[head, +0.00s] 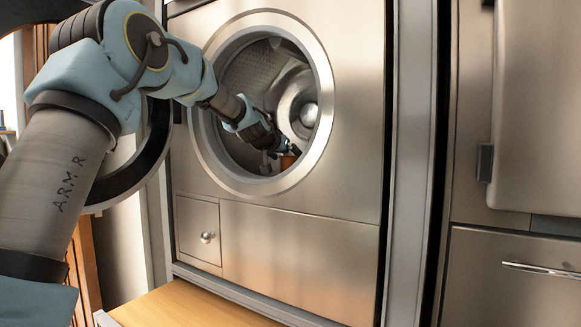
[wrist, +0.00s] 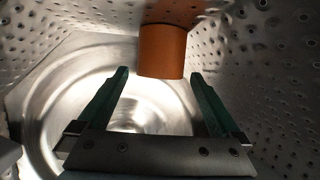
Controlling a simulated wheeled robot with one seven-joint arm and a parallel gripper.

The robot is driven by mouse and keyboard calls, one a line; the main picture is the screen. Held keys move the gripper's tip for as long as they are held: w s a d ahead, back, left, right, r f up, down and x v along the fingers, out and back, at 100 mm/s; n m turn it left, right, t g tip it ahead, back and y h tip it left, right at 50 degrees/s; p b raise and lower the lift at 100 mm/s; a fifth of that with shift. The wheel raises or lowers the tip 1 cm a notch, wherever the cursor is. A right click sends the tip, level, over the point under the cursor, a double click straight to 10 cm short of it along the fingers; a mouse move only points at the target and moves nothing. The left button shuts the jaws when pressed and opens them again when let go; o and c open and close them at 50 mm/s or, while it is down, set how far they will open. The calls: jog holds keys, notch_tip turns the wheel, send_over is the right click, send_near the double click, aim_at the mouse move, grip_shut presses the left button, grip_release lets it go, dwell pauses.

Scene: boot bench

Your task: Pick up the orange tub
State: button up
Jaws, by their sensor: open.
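The orange tub (wrist: 161,52) is inside the metal drum, at the top middle of the wrist view. It is a plain cylinder, and its upper end is cut off or in shadow. My gripper (wrist: 160,76) is open, with one green finger on each side of the tub's lower end in the picture. I cannot tell whether the tub is between the fingers or just beyond them. In the head view my gripper (head: 285,150) reaches through the round door opening, and a small orange part of the tub (head: 289,161) shows by it. Most of the tub is hidden there.
The washing machine (head: 290,235) has a round steel door rim (head: 325,100) around my arm. The perforated drum wall (wrist: 270,75) is close on the right. The open door (head: 150,165) stands at the left. A wooden surface (head: 185,307) lies below.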

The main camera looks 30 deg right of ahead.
jog(key=shift+p+x, duration=0.4)
jog(key=shift+x, duration=1.35)
